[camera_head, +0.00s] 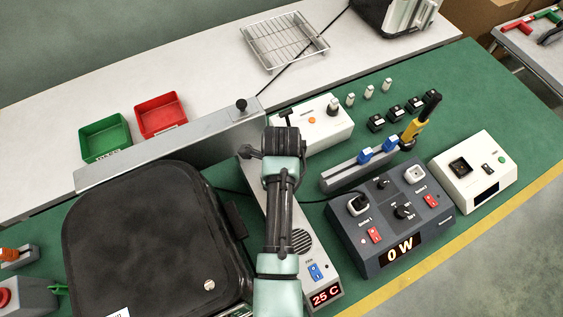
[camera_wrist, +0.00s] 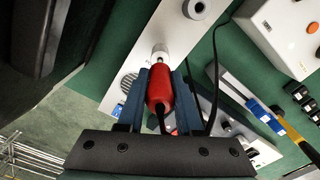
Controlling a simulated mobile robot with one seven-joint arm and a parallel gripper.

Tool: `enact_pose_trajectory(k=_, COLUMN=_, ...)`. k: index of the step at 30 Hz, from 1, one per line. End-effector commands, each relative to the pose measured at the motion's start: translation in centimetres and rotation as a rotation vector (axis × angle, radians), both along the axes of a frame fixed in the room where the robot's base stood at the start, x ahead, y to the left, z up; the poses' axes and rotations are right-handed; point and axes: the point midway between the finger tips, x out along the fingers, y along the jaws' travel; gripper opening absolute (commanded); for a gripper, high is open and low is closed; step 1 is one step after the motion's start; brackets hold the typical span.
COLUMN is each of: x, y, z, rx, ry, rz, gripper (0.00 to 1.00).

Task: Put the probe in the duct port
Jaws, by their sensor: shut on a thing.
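My gripper (camera_wrist: 160,78) is shut on the red handle of the probe (camera_wrist: 160,92), seen in the wrist view. A pale metal piece shows just beyond the handle; I cannot tell whether it is the probe's tip or a holder. A round grey port with a dark hole (camera_wrist: 195,8) sits on the pale panel above and right of the probe, apart from it. The panel (camera_head: 262,190) also shows in the head view, with a grille and a "25 C" display. There my arm hides the probe, the fingers and much of the panel.
A black fryer-like case (camera_head: 150,240) stands left of the arm. A grey rail box (camera_head: 160,155) runs behind. The "0 W" socket unit (camera_head: 390,215) and a blue-clipped block (camera_head: 360,168) stand right. A white box (camera_head: 318,122) stands behind. A dark cable runs beside the gripper.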

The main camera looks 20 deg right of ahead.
Motion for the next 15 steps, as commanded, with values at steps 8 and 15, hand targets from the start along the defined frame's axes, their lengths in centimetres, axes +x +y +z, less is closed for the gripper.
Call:
enact_pose_trajectory(k=8, x=0.00, y=-0.01, z=-0.64, rx=0.000, ry=0.000, rz=0.000, gripper=0.00)
enact_pose_trajectory(k=15, x=0.00, y=-0.02, z=-1.13, rx=-0.001, ry=-0.001, rz=0.000, gripper=0.00)
